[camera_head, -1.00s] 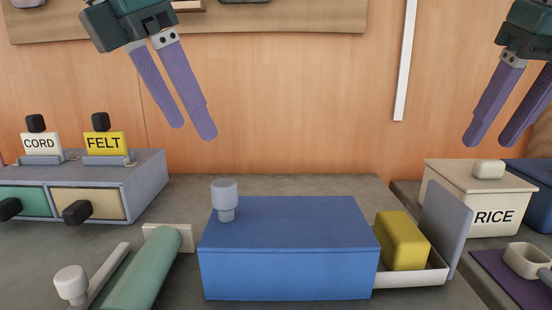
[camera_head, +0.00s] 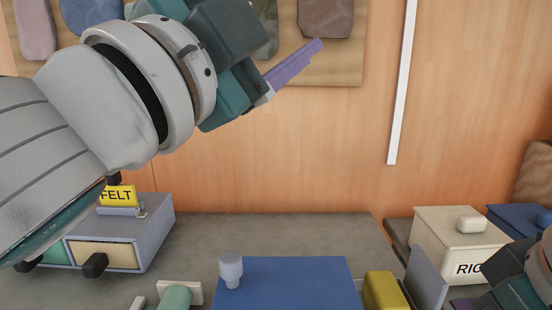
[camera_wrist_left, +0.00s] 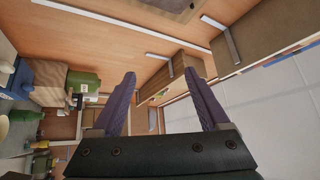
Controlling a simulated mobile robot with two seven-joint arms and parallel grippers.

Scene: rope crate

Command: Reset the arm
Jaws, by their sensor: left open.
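My left arm comes in from the left in the head view and covers much of the upper left. My left gripper (camera_head: 318,44) is raised in front of the wooden wall, its purple fingers pointing up and right. In the left wrist view the left gripper (camera_wrist_left: 160,73) is open, with nothing between its two fingers. The teal body of my right gripper shows at the lower right edge of the head view; its fingers cannot be made out.
A blue box (camera_head: 290,278) stands at the bottom middle beside a yellow block (camera_head: 384,291). A grey drawer unit (camera_head: 158,235) with a FELT sign (camera_head: 118,194) is at left, partly behind my arm. A cream RICE box (camera_head: 455,240) stands at right. The grey counter (camera_head: 290,235) is bare behind the blue box.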

